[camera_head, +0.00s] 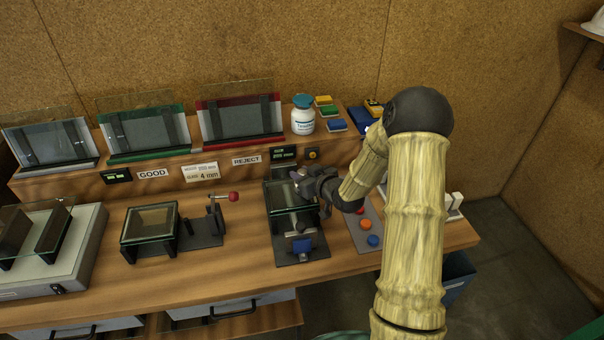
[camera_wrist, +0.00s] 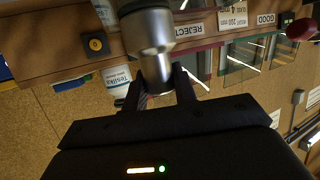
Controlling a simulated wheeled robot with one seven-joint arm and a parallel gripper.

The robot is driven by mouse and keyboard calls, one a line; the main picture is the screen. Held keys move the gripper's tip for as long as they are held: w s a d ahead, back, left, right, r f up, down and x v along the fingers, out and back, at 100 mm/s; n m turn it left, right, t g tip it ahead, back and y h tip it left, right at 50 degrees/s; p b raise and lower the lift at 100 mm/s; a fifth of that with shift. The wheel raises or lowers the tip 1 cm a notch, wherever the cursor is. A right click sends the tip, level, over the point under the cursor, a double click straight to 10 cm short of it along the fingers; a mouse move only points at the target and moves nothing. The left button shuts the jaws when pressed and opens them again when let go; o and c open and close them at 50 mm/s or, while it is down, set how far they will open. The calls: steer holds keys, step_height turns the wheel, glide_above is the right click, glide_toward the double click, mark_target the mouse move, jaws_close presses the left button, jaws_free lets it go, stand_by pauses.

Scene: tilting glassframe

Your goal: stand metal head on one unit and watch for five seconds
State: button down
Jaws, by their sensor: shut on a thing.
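The metal head (camera_wrist: 150,35) is a shiny silver rounded cylinder in the wrist view. My gripper (camera_wrist: 163,78) is shut on it, with a dark finger on each side. In the head view my gripper (camera_head: 308,184) is over the dark stand at the right of the bench (camera_head: 285,254), which carries a glass frame (camera_head: 278,190). My gripper hides part of that frame. I cannot tell whether the metal head touches the glass. Another unit, a glass pane in a dark frame (camera_head: 152,220), lies flat at the bench's middle left.
Framed panes with grey (camera_head: 50,143), green (camera_head: 143,133) and red (camera_head: 240,118) bases stand on the back shelf. A white bottle (camera_head: 302,118) is beside them. A red-knobbed lever (camera_head: 233,197), a button panel (camera_head: 372,240) and a grey box (camera_head: 60,268) occupy the bench.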

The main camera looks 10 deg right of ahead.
steer(key=c, duration=1.1)
jaws_free()
steer(key=shift+f, duration=0.1)
steer(key=shift+r, duration=0.2)
steer(key=b+v, duration=0.2)
steer(key=v, duration=1)
steer(key=shift+f, duration=0.1)
